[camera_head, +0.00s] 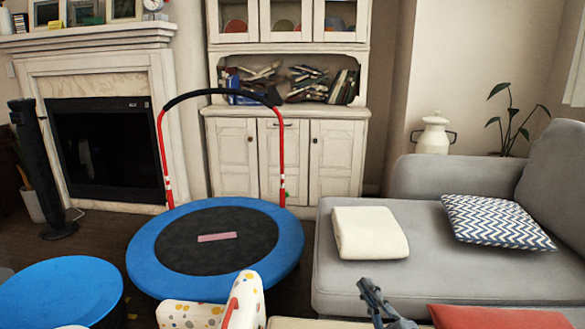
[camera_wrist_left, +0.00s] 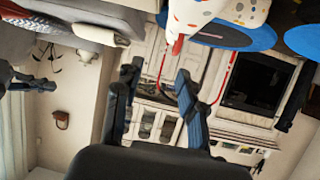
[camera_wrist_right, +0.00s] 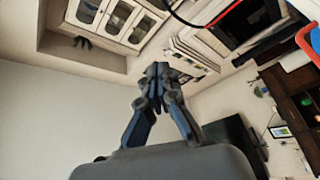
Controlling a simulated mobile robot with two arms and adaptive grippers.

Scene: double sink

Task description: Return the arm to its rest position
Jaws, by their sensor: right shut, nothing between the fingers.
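My right gripper (camera_head: 372,292) shows at the bottom of the head view, dark and raised in front of the grey sofa. In the right wrist view, its fingertips (camera_wrist_right: 157,74) meet, with nothing between them. My left gripper is outside the head view. In the left wrist view, its two fingers (camera_wrist_left: 158,75) stand apart with nothing held between them. My right gripper also shows at the left edge of that view (camera_wrist_left: 28,83). Both wrist views are upside down.
A grey sofa (camera_head: 340,280) with a folded cream blanket (camera_head: 370,232) is at right. A blue-rimmed trampoline (camera_head: 150,262), a blue round table (camera_head: 60,290) and a dotted white item (camera_head: 245,300) are at left and centre. A white cabinet (camera_head: 285,150) stands behind.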

